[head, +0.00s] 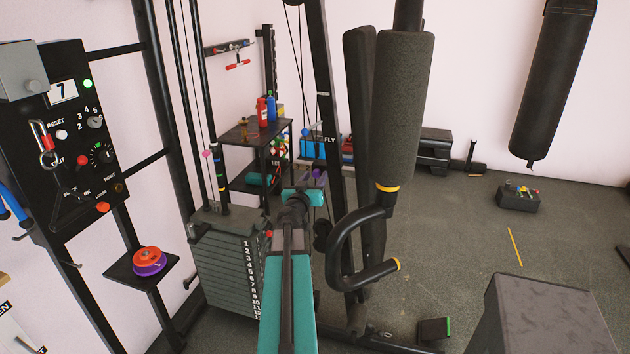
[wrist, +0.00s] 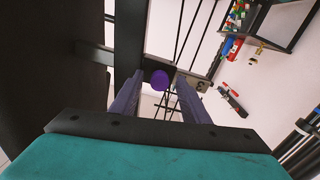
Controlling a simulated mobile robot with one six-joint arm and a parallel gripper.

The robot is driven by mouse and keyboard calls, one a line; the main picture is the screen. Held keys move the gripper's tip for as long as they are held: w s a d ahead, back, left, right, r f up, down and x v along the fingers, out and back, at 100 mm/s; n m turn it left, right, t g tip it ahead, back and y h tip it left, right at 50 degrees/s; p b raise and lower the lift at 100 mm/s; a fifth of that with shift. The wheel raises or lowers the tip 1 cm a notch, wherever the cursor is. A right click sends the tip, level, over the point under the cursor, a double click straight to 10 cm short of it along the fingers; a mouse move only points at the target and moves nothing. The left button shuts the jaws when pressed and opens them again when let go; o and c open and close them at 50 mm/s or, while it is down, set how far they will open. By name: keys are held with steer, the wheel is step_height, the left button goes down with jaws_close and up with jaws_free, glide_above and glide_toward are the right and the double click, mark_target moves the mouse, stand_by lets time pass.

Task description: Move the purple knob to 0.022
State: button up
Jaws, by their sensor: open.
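The purple knob (wrist: 160,79) is round and shows in the wrist view, beside a dark frame bar. It appears between the tips of my gripper (wrist: 161,88), whose two blue-purple fingers stand apart on either side of it. I cannot tell whether either finger touches it. In the head view my gripper (head: 315,178) is small and far out, close to the dark machine post (head: 325,120) marked FLY. There I cannot tell the knob apart from the fingers. No scale reading for the knob is legible.
A weight stack (head: 228,262) stands left of my arm. A padded arm with a curved handle (head: 365,265) hangs close on the right. A control panel (head: 75,130) is at far left, and a shelf (head: 255,132) with bottles stands behind.

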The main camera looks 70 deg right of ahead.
steer(key=shift+d, duration=0.3)
